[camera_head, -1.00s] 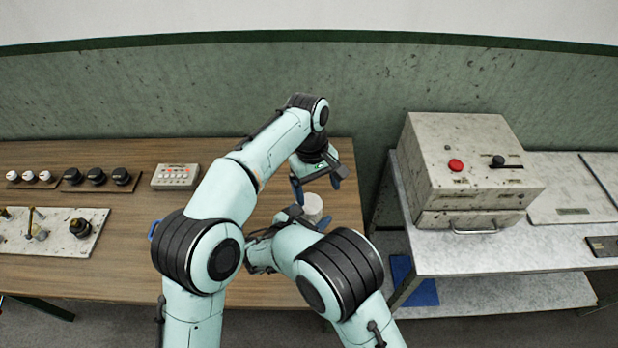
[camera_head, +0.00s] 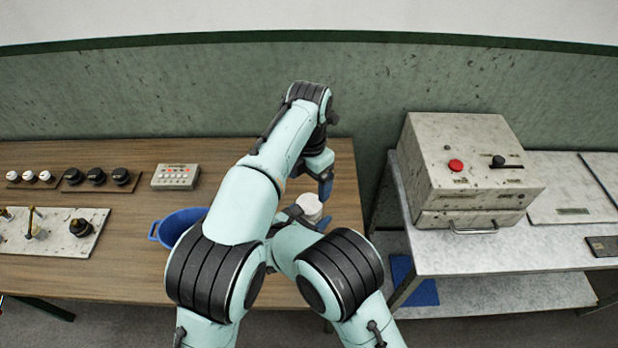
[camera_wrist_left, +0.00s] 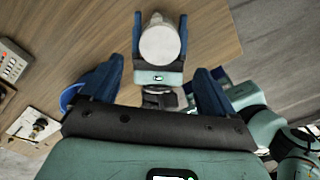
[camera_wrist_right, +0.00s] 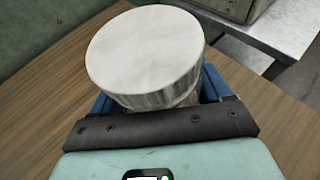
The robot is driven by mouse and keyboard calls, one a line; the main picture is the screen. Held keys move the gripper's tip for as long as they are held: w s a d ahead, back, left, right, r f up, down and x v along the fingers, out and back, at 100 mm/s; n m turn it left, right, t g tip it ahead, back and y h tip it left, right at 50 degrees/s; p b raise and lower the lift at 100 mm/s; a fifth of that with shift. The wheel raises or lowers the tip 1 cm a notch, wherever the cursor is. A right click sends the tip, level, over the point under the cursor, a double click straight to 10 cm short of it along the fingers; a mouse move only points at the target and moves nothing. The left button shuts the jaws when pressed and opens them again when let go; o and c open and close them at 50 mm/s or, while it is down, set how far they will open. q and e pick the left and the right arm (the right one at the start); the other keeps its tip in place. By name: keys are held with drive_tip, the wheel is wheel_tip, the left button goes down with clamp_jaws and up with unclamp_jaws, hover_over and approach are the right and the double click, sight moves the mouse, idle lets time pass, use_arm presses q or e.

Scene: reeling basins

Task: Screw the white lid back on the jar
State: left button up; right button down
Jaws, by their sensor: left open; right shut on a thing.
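The jar (camera_wrist_right: 187,99) is held by my right gripper (camera_wrist_left: 160,28), whose blue fingers close around it from either side. The white lid (camera_wrist_right: 145,48) with a ribbed edge sits on the jar's top; whether it is threaded tight I cannot tell. The lid also shows in the head view (camera_head: 309,204) and, as a pale disc between the right fingers, in the left wrist view (camera_wrist_left: 160,44). My left gripper (camera_head: 324,190) is open and empty, its fingers apart and pointing down near the lid without gripping it. My arms hide part of the right gripper in the head view.
A blue basin (camera_head: 178,226) stands on the wooden table (camera_head: 110,265) behind my left arm. A small button box (camera_head: 176,177), knobs and a fittings plate (camera_head: 50,232) lie left. A grey machine box (camera_head: 470,165) stands on the separate right bench (camera_head: 445,255).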

sight(309, 203)
idle(0.3)
use_arm(q)
drive_tip(key=shift+f, duration=4)
drive_tip(key=c, duration=1.1)
drive_tip(key=m, duration=0.3)
drive_tip(key=o, duration=1.2)
drive_tip(key=shift+c, duration=0.2)
